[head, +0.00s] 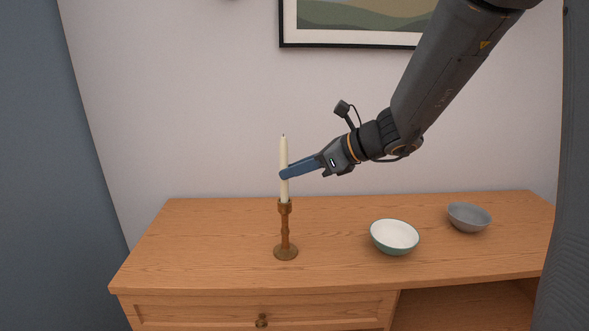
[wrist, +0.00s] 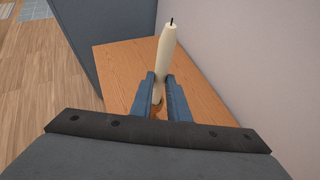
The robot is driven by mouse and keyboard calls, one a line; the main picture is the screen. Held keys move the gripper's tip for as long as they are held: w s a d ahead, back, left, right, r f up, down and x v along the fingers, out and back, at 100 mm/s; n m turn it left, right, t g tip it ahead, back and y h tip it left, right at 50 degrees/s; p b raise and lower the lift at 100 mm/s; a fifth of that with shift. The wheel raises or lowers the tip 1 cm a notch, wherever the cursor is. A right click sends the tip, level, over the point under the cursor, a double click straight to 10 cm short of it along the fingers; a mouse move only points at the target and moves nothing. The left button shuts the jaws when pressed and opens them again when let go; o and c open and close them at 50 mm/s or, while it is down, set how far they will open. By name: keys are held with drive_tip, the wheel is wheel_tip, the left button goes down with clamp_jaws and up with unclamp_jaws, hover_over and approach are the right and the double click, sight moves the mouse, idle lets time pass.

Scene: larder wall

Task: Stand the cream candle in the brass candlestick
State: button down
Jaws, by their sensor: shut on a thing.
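The cream candle (head: 283,153) is upright, its wick at the top. My gripper (head: 285,174) is shut on its middle, reaching in from the right. The brass candlestick (head: 285,232) stands upright on the wooden cabinet top, directly under the candle. The candle's lower end meets the candlestick's cup; I cannot tell how deep it sits. In the wrist view the candle (wrist: 165,55) stands between the two blue fingers (wrist: 161,92). There, the candlestick is mostly hidden behind my gripper.
A white bowl with a green outside (head: 394,237) and a grey bowl (head: 469,217) stand to the right on the cabinet top (head: 200,240). A framed picture (head: 350,46) hangs on the wall behind. The cabinet top left of the candlestick is clear.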

drive_tip(key=shift+f+b, duration=0.5)
drive_tip(key=shift+f, duration=0.2)
drive_tip(key=c, duration=1.6)
unclamp_jaws()
drive_tip(key=shift+b+v, duration=0.65)
drive_tip(key=shift+v, duration=3.3)
drive_tip(key=s+d+f+n+g+h, duration=0.1)
drive_tip(key=s+d+f+n+h, duration=0.2)
drive_tip(key=s+f+n, duration=0.3)
drive_tip(key=s+d+f+n+g+h, duration=0.2)
drive_tip(key=s+f+n+h, duration=0.2)
drive_tip(key=f+n, duration=0.4)
drive_tip(key=s+d+f+n+g+h, duration=0.1)
drive_tip(key=s+d+f+n+h, duration=0.2)
drive_tip(key=s+f+n, duration=0.4)
drive_tip(key=shift+s+d+n+g, duration=0.15)
drive_tip(key=shift+n+g, duration=0.05)
drive_tip(key=shift+n, duration=0.55)
drive_tip(key=shift+s+d+n+g, duration=0.2)
drive_tip(key=shift+n, duration=0.55)
